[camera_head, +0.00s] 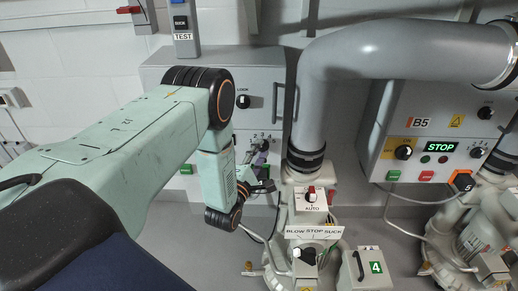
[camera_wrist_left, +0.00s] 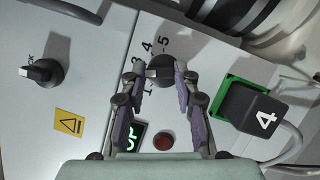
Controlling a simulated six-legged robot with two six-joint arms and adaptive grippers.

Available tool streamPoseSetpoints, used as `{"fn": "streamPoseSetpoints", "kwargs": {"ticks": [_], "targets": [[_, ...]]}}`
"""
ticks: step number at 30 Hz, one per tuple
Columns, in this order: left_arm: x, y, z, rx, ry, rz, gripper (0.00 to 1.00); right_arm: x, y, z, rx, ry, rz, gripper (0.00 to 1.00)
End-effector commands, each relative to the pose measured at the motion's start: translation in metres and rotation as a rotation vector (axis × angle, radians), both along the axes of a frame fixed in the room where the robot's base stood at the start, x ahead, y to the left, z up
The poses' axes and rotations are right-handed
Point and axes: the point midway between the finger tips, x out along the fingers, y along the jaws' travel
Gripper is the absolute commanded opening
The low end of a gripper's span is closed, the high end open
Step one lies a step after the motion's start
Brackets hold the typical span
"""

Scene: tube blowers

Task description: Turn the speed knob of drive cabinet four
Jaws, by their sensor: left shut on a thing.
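Drive cabinet four (camera_head: 262,78) is a grey box on the white wall, partly hidden behind my left arm. Its speed knob (camera_wrist_left: 157,66) is dark with a light pointer and sits among the printed numbers 3, 4 and 5 in the left wrist view. My left gripper (camera_wrist_left: 160,76) has its purple-padded fingers on either side of the knob and is shut on it. In the head view, the left gripper (camera_head: 262,168) reaches the cabinet's lower right front, and the knob is hard to make out there. My right gripper is not in view.
A black connector marked 4 (camera_wrist_left: 260,118) and a lock knob (camera_wrist_left: 42,72) flank the speed knob. A thick grey pipe (camera_head: 312,110) stands close right of the gripper. Cabinet B5 (camera_head: 447,105) is farther right; a blow-stop-suck valve (camera_head: 306,256) is below.

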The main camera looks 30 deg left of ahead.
Motion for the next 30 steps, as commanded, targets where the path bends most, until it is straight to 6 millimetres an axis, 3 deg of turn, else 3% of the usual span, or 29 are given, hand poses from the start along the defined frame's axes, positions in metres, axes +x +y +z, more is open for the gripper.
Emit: {"fn": "streamPoseSetpoints", "kwargs": {"ticks": [2,30], "targets": [[0.004,0.002,0.012,0.065,0.022,0.004,0.0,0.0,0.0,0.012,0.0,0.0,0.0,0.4],[0.009,-0.005,0.015,0.827,0.488,0.005,0.0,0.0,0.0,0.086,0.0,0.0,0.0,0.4]]}}
